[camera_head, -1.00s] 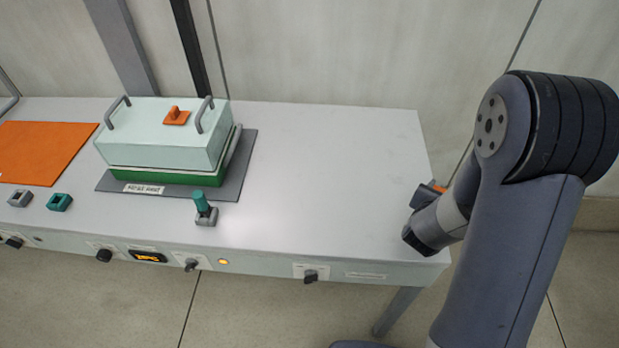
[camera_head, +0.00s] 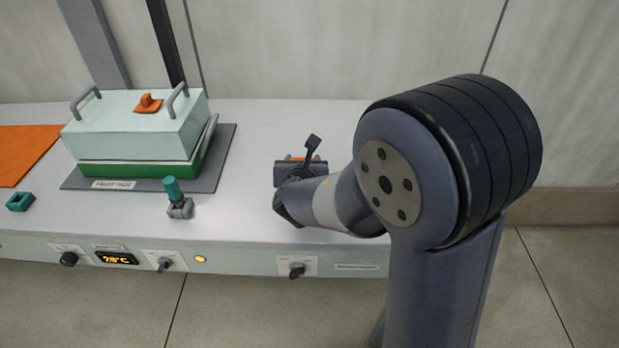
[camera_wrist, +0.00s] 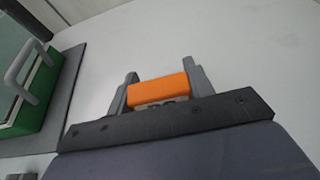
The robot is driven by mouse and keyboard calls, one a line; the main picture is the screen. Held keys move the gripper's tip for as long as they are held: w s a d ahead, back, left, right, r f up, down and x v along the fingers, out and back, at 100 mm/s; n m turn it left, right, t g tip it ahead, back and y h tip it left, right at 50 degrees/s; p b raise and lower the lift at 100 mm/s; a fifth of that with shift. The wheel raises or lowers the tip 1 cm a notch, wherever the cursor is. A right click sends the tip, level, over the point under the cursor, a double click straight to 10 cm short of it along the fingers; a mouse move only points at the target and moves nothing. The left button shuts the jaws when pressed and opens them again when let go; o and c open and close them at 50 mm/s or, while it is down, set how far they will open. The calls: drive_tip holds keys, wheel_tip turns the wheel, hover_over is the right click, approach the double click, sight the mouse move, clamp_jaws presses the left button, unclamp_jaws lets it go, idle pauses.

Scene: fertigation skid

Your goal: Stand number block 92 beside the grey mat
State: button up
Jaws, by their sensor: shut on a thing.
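My gripper (camera_wrist: 158,90) is shut on an orange block (camera_wrist: 160,90) in the wrist view. The block's number is not legible from here. In the head view my gripper (camera_head: 299,168) is over the right part of the table, and only a sliver of orange shows behind its body. The grey mat (camera_head: 226,150) lies to the left of my gripper, under a box with a pale lid and green base (camera_head: 140,130). In the wrist view the mat's edge (camera_wrist: 70,90) runs along the left. I cannot tell whether the block touches the table.
A small clamp with a teal knob (camera_head: 172,190) stands at the mat's front right corner. A teal block (camera_head: 20,201) and an orange mat (camera_head: 25,150) lie at the left. The white table (camera_head: 240,140) is clear between the grey mat and my gripper. Knobs (camera_head: 297,270) line the front panel.

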drive_tip(key=shift+f+b, duration=0.5)
drive_tip(key=shift+f, duration=1.95)
drive_tip(key=shift+d+f, duration=0.1)
drive_tip(key=o, duration=1)
drive_tip(key=shift+c, duration=0.2)
drive_tip(key=shift+s+r, duration=0.3)
drive_tip(key=p+v, duration=0.1)
drive_tip(key=v, duration=1)
drive_tip(key=shift+s, duration=0.2)
